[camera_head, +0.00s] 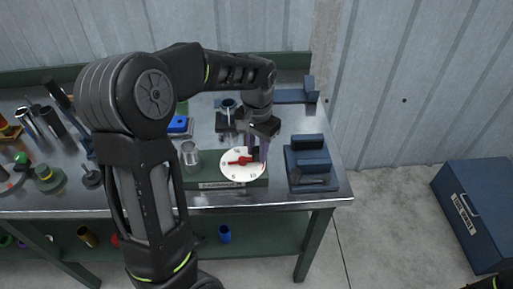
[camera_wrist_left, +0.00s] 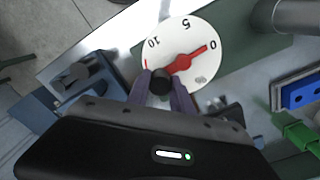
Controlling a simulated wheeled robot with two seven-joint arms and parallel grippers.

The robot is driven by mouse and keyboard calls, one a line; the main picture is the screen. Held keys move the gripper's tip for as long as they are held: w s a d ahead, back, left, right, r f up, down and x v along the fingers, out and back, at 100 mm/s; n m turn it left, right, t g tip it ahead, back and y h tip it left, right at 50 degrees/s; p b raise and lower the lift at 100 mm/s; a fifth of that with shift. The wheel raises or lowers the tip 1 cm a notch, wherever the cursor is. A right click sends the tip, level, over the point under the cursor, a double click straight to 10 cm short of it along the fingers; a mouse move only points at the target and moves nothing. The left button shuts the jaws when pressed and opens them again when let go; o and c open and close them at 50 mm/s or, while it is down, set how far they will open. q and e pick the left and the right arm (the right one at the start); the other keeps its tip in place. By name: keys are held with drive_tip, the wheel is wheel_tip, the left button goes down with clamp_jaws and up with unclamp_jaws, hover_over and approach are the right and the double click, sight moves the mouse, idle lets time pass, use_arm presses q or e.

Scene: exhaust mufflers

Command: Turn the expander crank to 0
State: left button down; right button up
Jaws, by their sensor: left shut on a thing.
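The expander's white dial (camera_head: 243,175) lies on the green base at the bench's front; it also shows in the left wrist view (camera_wrist_left: 205,75), with the marks 0, 5 and 10 readable. The red crank (camera_wrist_left: 183,63) crosses the dial's middle. Its free end points close to the 0 mark, slightly toward the 5 side. My left gripper (camera_wrist_left: 162,88) is shut on the crank's black knob (camera_wrist_left: 161,80), at the other end of the red bar. In the head view my left gripper (camera_head: 259,150) hangs over the dial's right side.
A metal cup (camera_head: 190,154) stands just left of the dial. A blue block device (camera_head: 309,165) sits close on the right. A blue tray (camera_head: 180,126) lies behind. Several tools crowd the bench's left. A blue toolbox (camera_head: 478,215) stands at far right.

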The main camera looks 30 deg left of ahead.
sight(258, 151)
use_arm(q)
drive_tip(key=shift+s+d+m, duration=0.1)
drive_tip(key=shift+m, duration=0.3)
drive_tip(key=c, duration=1.1)
unclamp_jaws()
drive_tip(key=shift+r+b, duration=0.45)
drive_tip(key=shift+r, duration=3.45)
drive_tip(key=shift+s, duration=0.1)
